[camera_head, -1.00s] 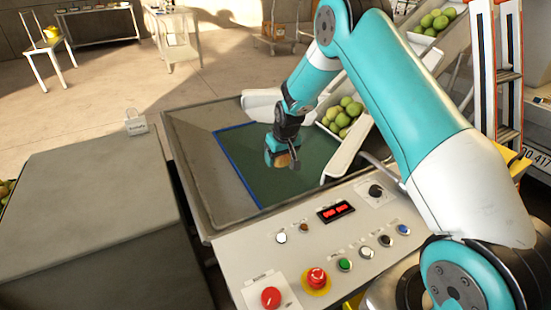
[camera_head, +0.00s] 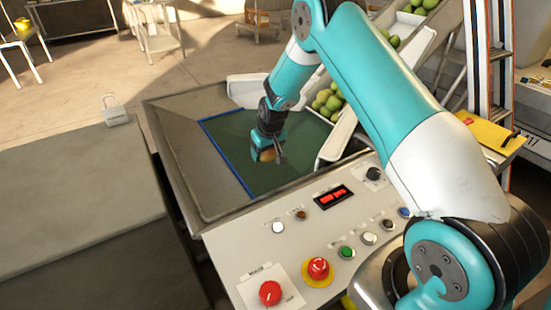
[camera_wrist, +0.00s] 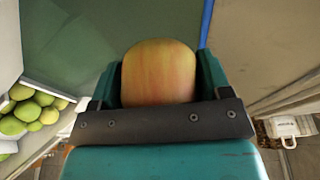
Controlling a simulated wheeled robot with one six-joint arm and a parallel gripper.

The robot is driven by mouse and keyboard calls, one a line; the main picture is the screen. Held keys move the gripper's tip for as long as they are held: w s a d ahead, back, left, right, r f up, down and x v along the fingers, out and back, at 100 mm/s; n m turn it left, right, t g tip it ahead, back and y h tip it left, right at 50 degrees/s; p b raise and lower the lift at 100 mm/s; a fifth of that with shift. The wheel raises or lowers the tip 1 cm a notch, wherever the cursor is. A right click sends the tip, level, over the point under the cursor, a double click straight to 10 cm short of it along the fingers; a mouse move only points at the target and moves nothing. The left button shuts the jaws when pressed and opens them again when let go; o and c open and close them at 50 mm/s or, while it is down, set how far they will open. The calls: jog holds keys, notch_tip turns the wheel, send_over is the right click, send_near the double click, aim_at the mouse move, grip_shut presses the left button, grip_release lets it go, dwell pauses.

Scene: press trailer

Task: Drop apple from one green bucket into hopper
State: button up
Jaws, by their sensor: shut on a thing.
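A yellow-red apple (camera_wrist: 158,72) sits between the fingers of my gripper (camera_wrist: 160,85) in the wrist view. In the head view my gripper (camera_head: 267,151) points down above the green floor of the hopper (camera_head: 225,140), shut on the apple (camera_head: 268,154). The hopper has grey sloping sides and a blue edge strip. I cannot tell how high the apple is above the green floor. No green bucket can be made out clearly.
Green apples (camera_head: 326,100) lie in a white chute behind my arm. A control panel (camera_head: 290,250) with buttons, a red emergency stop (camera_head: 317,270) and a red display stands in front. A grey box top (camera_head: 75,195) is at left, with a padlock-shaped tag (camera_head: 115,113). An orange-edged ladder (camera_head: 487,90) stands at right.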

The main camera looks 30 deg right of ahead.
jog(key=o, duration=1.1)
jog(key=shift+c, duration=0.2)
jog(key=v, duration=1.7)
jog(key=shift+r, duration=0.3)
jog(key=s+a+r+n+g+y+p, duration=0.1)
jog(key=s+a+r+n+y+p, duration=0.2)
jog(key=s+a+r, duration=0.95)
jog(key=s+a+r+n+g+p, duration=0.1)
jog(key=s+a, duration=0.3)
jog(key=s, duration=0.6)
jog(key=s+a+r+n+g+y, duration=0.1)
jog(key=s+a+n, duration=0.2)
jog(key=s, duration=0.7)
jog(key=shift+s+a+p, duration=0.35)
jog(key=shift+p, duration=0.05)
